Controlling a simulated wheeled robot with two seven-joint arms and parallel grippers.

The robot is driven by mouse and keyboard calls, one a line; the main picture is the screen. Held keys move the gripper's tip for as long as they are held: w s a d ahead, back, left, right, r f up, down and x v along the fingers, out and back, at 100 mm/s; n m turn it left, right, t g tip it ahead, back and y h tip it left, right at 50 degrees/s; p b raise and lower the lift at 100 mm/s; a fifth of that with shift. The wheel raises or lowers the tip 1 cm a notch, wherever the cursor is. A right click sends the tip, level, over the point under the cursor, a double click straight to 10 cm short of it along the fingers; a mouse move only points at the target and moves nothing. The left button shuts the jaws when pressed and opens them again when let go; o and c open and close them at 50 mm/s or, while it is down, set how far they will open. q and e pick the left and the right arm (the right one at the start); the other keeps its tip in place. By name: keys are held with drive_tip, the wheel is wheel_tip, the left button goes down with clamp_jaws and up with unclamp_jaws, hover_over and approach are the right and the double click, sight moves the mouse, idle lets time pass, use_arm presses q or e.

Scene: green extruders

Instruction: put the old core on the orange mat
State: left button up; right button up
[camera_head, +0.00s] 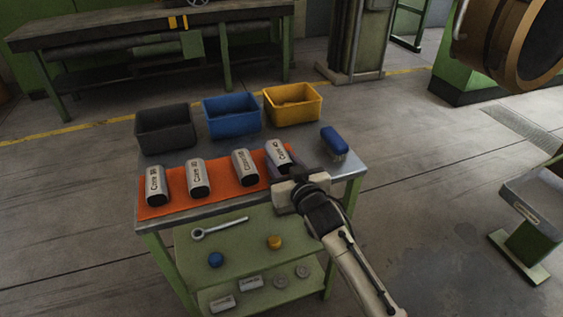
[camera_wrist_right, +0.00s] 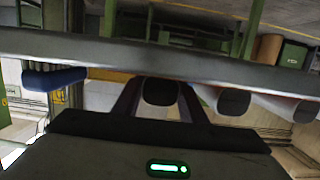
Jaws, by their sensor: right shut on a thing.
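Several silver cylindrical cores with dark ends and printed labels lie in a row along the orange mat (camera_head: 225,185). The rightmost core (camera_head: 277,152) is at the mat's right end, and my right gripper (camera_head: 284,172) is shut on its near end. In the right wrist view, that core's dark end (camera_wrist_right: 160,92) sits between the two fingers. The other cores, at left (camera_head: 155,186), middle left (camera_head: 198,178) and middle right (camera_head: 245,167), stand apart from the gripper. The labels are too small to read surely. The fingers partly hide contact between the held core and the mat. My left gripper is not in view.
Grey (camera_head: 166,127), blue (camera_head: 231,116) and yellow (camera_head: 292,104) bins stand behind the mat. A blue brush (camera_head: 334,141) lies at the table's right. A wrench (camera_head: 220,228) and caps lie on the shelf below. The metal top is bare around the brush.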

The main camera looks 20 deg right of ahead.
drive_tip(key=shift+r, duration=0.1)
drive_tip(key=o, duration=0.9)
drive_tip(key=shift+f, duration=0.25)
drive_tip(key=o, duration=0.5)
drive_tip(key=shift+c, duration=0.2)
drive_tip(key=shift+r, duration=0.15)
drive_tip(key=s+r, duration=0.2)
drive_tip(key=s, duration=1)
drive_tip(key=s+a+f+n+g+y, duration=0.1)
drive_tip(key=s+f+g, duration=0.6)
drive_tip(key=s+f, duration=1.6)
wheel_tip(320, 180, down, 2)
drive_tip(key=shift+s+a+f+n+y, duration=0.1)
drive_tip(key=shift+s+a+n+y, duration=0.25)
drive_tip(key=shift+a+y, duration=0.1)
